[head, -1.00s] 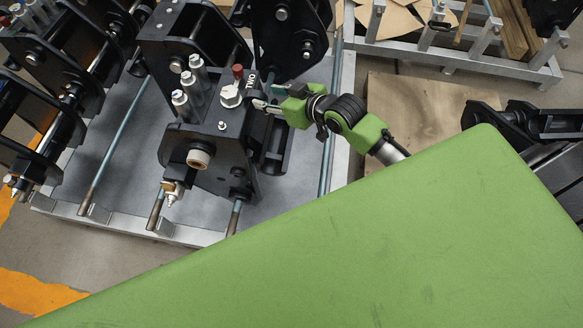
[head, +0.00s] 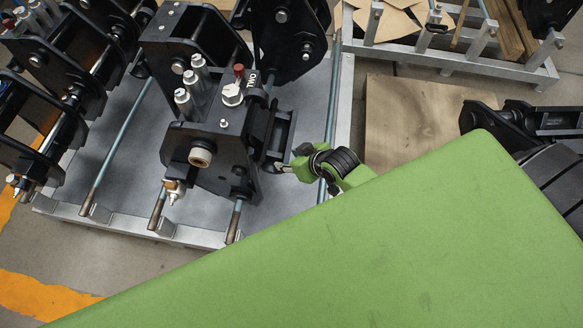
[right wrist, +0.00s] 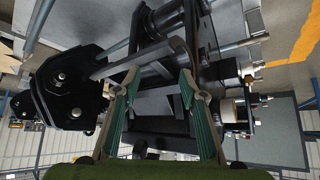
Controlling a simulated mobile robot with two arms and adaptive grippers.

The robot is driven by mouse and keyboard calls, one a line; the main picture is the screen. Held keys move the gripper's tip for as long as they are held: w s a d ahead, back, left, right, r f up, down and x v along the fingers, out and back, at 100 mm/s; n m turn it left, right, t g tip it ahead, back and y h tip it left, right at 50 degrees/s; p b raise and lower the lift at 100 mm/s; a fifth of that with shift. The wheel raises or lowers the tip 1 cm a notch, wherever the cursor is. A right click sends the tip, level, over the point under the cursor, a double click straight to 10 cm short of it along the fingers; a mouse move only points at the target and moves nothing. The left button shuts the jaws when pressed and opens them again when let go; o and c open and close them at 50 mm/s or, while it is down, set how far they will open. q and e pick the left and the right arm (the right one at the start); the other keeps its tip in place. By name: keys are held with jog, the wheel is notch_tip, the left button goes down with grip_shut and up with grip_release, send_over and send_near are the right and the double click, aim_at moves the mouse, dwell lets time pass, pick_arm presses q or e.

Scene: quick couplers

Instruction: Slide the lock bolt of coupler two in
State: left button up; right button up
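Coupler two (head: 215,150) is a black block marked TWO, with a red-capped pin, a silver hex plug and a cream bushing on it. It stands on a grey plate. My right gripper (head: 277,167) is low at the coupler's right side, beside its black side frame (head: 279,135). In the right wrist view my right gripper (right wrist: 158,76) is open, its two green-padded fingers spread on either side of black coupler parts. Nothing is clearly held between them. I cannot make out for certain which part is the lock bolt. My left gripper is not in view.
Another black coupler (head: 60,75) stands at the left. Steel rods (head: 118,135) run along the plate. A silver rack (head: 460,62) with cardboard and timber is at the top right, above a brown board (head: 410,125) on the floor.

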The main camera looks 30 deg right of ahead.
jog(key=shift+s+d+f, duration=0.1)
jog(key=shift+s+f, duration=0.2)
jog(key=shift+f, duration=0.35)
jog(key=shift+s+d+f, duration=0.1)
jog(key=shift+s+f, duration=0.15)
jog(key=shift+f, duration=0.35)
